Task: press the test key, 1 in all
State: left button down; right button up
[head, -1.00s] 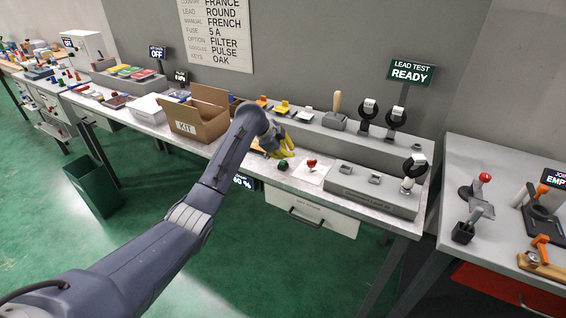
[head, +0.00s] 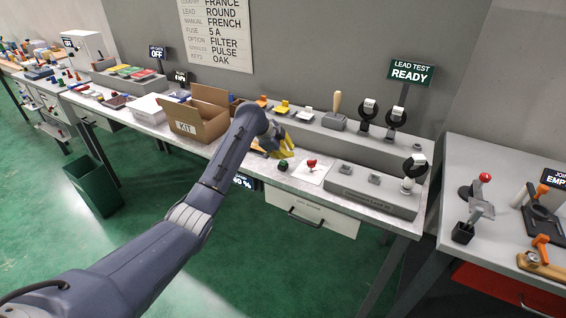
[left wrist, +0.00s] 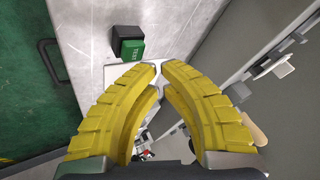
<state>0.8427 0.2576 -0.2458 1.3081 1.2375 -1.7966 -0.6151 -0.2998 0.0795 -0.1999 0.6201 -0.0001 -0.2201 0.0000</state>
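The test key is a green-topped button on a dark block, standing on the bench in the head view (head: 283,165). In the left wrist view the key (left wrist: 131,48) shows white lettering on its green face. My left gripper (head: 288,152) has yellow fingers and is just behind the key in the head view. In the left wrist view my left gripper (left wrist: 158,66) has its fingertips together with nothing between them. The key lies just beyond the tips, with no clear contact. My right gripper is not in view.
A red-topped piece (head: 311,162) on a white sheet stands right of the key. A grey fixture block (head: 370,198) is farther right. An open cardboard kit box (head: 207,128) stands to the left. A lead test sign (head: 411,72) reads READY.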

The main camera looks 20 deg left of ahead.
aim_at(287, 163)
pick_arm(q)
jog(key=shift+f, duration=1)
dwell(1.2)
jog(key=shift+r, duration=1)
jog(key=shift+r, duration=2.5)
